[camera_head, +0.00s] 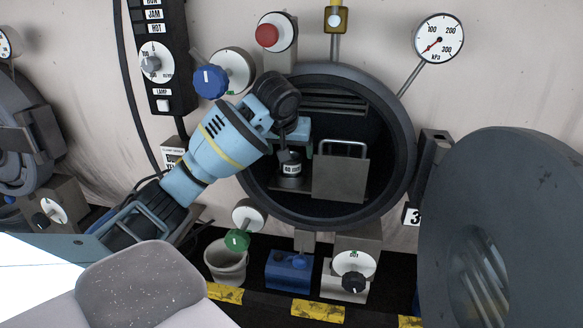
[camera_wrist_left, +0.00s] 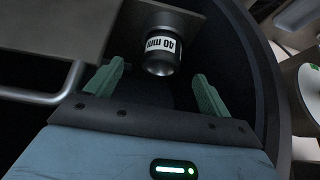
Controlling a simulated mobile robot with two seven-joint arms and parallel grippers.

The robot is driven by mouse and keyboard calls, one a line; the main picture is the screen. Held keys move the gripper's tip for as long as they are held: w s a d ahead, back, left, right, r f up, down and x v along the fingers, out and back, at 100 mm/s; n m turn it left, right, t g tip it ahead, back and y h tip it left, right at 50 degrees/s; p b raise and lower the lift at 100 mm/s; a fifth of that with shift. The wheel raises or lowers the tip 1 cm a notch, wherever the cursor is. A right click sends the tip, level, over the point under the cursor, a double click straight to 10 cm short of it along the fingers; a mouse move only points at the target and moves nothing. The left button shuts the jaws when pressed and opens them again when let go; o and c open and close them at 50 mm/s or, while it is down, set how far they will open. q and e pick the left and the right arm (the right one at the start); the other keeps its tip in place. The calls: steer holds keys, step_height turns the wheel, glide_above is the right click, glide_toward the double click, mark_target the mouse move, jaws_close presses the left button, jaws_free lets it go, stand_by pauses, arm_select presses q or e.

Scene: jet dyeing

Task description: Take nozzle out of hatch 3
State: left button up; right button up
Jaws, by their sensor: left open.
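The nozzle, a dark metal cylinder with a white "40 mm" label, stands inside open round hatch 3 (camera_head: 398,135). It shows in the head view (camera_head: 291,169) and in the left wrist view (camera_wrist_left: 163,54). My left gripper (camera_head: 295,147) reaches into the opening. In the left wrist view my left gripper (camera_wrist_left: 155,85) is open, its two green fingers spread, with the nozzle ahead of the gap between them. The fingers look apart from the nozzle. My right gripper is not in view.
A metal plate with a bar handle (camera_head: 340,178) stands right of the nozzle inside the hatch. The open hatch door (camera_head: 450,205) is at the right. A blue knob (camera_head: 211,81), green knob (camera_head: 237,240) and red button (camera_head: 267,35) surround the opening. A bucket (camera_head: 226,262) stands below.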

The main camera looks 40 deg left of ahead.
mark_target(291, 161)
arm_select(q)
steer(key=shift+x, duration=3.75)
steer(key=shift+s+a, duration=0.15)
steer(key=shift+c, duration=0.4)
steer(key=c, duration=1.2)
steer(key=shift+c, duration=0.4)
steer(key=shift+r, duration=0.2)
